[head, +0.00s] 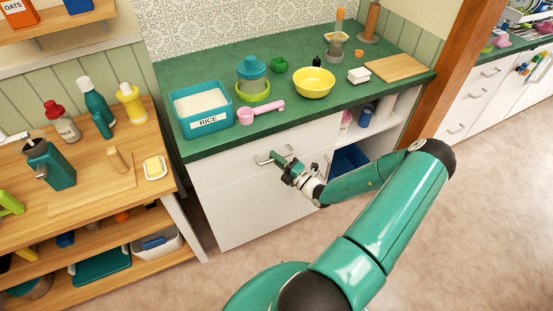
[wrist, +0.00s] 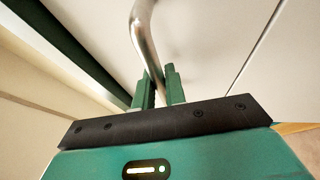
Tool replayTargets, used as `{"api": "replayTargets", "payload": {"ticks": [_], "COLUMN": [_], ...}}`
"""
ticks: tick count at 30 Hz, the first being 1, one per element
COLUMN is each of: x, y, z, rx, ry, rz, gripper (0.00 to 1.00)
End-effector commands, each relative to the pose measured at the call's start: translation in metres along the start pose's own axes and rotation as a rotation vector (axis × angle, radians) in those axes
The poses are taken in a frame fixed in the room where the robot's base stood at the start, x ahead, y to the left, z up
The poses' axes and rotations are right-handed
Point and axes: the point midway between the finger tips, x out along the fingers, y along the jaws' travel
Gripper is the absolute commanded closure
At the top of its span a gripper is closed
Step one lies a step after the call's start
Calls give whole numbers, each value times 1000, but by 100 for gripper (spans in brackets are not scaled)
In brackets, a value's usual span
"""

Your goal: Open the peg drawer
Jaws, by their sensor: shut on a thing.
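The drawer (head: 230,168) is the wide white front just under the green counter, and it looks flush with the cabinet. I cannot see inside it, so any pegs are hidden. Its metal bar handle (head: 262,161) is partly covered by my gripper (head: 283,160). In the wrist view the curved handle (wrist: 144,35) runs down between the two green fingers of my gripper (wrist: 159,88), which are shut on it.
The counter (head: 290,122) above holds a rice bin (head: 202,108), a pink scoop (head: 262,112) and a yellow bowl (head: 314,82). A wooden shelf table (head: 90,200) stands close on the left. Open shelves (head: 375,135) are right of the drawer. The floor (head: 480,220) at right is clear.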

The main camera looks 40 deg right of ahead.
Motion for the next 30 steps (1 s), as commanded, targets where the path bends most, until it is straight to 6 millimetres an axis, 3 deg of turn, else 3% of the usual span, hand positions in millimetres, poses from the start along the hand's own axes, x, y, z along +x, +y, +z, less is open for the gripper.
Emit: {"api": "replayTargets", "payload": {"ticks": [5,11,30], "x": [-7,-31,-182], "y": [1,6,40], "z": [-3,-13,-76], "rx": [1,2,3], "ry": [1,-1,-2], "rz": [-1,-2,-1], "gripper": [100,100,100]}}
